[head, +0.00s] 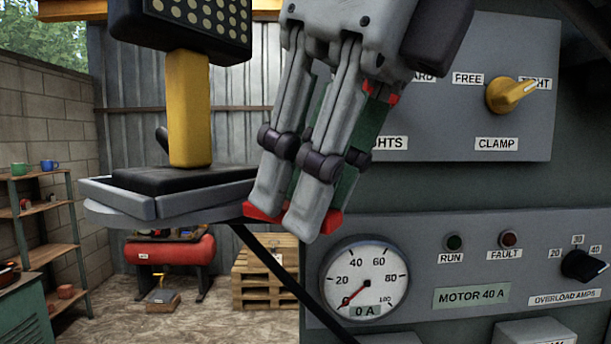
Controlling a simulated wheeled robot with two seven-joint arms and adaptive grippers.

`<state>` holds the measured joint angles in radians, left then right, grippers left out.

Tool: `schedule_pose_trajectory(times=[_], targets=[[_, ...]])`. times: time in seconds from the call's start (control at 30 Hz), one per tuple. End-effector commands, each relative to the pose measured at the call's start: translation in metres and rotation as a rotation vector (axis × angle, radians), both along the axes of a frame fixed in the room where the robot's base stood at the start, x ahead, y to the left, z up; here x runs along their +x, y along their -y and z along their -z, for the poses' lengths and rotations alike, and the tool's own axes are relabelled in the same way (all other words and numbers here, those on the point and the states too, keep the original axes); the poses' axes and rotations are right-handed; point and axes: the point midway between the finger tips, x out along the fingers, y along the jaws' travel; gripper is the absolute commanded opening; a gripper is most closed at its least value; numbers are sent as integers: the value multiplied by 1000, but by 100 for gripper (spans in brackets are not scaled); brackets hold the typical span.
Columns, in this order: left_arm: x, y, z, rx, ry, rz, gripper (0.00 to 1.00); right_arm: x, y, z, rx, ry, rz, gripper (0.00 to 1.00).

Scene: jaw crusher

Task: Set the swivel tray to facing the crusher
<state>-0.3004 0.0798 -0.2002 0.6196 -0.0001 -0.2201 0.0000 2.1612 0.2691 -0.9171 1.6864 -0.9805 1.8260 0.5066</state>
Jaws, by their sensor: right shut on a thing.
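The swivel tray (119,216) is a grey plate with a raised rim, left of centre. A yellow post (188,110) on a black foot stands on it, topped by a black head with gold dots (215,15). The crusher's grey panel is at the right, with the yellow clamp knob (512,95) turned toward TIGHT. My left gripper is out of view.
The lower panel carries a gauge (364,281) reading near 0, RUN and FAULT lamps, and a black overload knob (584,265). A black bar (283,275) slants below the tray. Behind are a red compressor (170,250), pallets (262,285) and shelves (44,220).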

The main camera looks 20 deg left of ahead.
Motion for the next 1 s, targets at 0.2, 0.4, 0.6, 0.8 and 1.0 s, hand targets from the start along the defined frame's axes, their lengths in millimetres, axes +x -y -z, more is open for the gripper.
schedule_pose_trajectory(times=[0.2,0.4,0.6,0.8,1.0], targets=[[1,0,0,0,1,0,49,0,1,-2,5,0,3,27],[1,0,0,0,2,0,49,0,0,-1,2,0,2,41],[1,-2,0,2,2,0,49,0,0,-1,1,0,1,41],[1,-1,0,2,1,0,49,-1,2,-5,1,1,1,41],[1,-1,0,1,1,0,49,-2,8,-21,2,0,1,41]])
